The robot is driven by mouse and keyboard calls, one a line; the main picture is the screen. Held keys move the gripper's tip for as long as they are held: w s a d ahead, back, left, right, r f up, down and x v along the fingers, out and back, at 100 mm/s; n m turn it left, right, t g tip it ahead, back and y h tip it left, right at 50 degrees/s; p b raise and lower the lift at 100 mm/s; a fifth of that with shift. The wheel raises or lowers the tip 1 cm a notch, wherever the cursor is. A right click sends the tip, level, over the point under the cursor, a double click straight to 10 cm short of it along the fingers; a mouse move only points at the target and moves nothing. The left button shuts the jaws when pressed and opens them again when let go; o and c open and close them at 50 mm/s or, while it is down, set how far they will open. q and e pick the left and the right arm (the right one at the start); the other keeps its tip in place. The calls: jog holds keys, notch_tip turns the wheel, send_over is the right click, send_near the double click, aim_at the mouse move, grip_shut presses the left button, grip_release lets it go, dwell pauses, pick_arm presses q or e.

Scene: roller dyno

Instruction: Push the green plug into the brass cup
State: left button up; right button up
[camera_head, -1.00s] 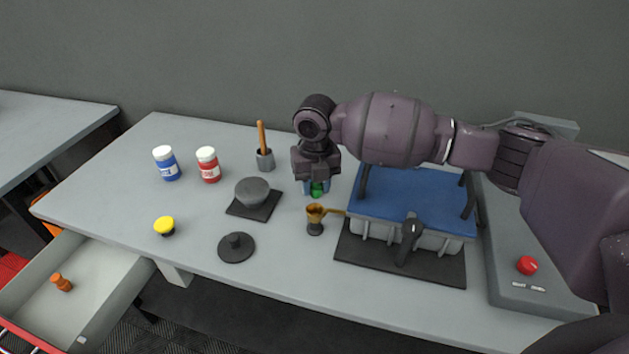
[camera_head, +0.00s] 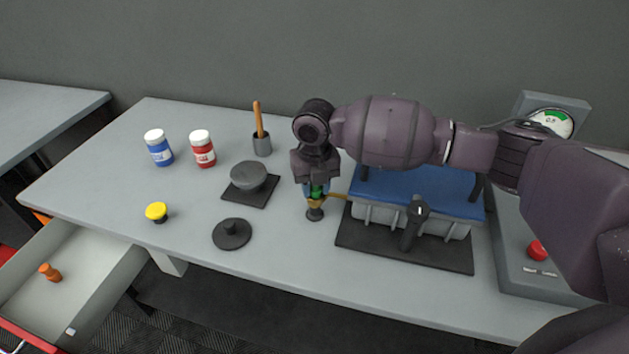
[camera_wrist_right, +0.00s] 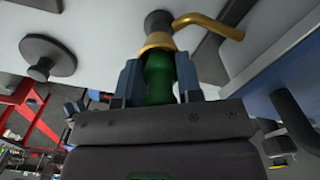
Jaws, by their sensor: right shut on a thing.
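My right gripper (camera_head: 316,190) is shut on the green plug (camera_head: 317,188), just above the brass cup (camera_head: 315,203). In the right wrist view the green plug (camera_wrist_right: 158,78) sits between the two blue-grey fingers of my right gripper (camera_wrist_right: 158,85). Its far end meets the rim of the brass cup (camera_wrist_right: 157,44). I cannot tell how far the plug is inside the cup. The cup has a side handle and stands on a dark round base. My left gripper is not in view.
A machine with a blue top (camera_head: 425,188) stands close to the right of the cup. A dark bowl on a square pad (camera_head: 250,183), a dark knobbed disc (camera_head: 231,234) and a yellow knob (camera_head: 157,212) lie to the left. A drawer (camera_head: 95,285) stands open at front left.

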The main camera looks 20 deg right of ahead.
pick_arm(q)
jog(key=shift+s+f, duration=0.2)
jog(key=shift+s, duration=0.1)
pick_arm(e)
jog(key=shift+s+f, duration=0.1)
jog(key=shift+f, duration=0.1)
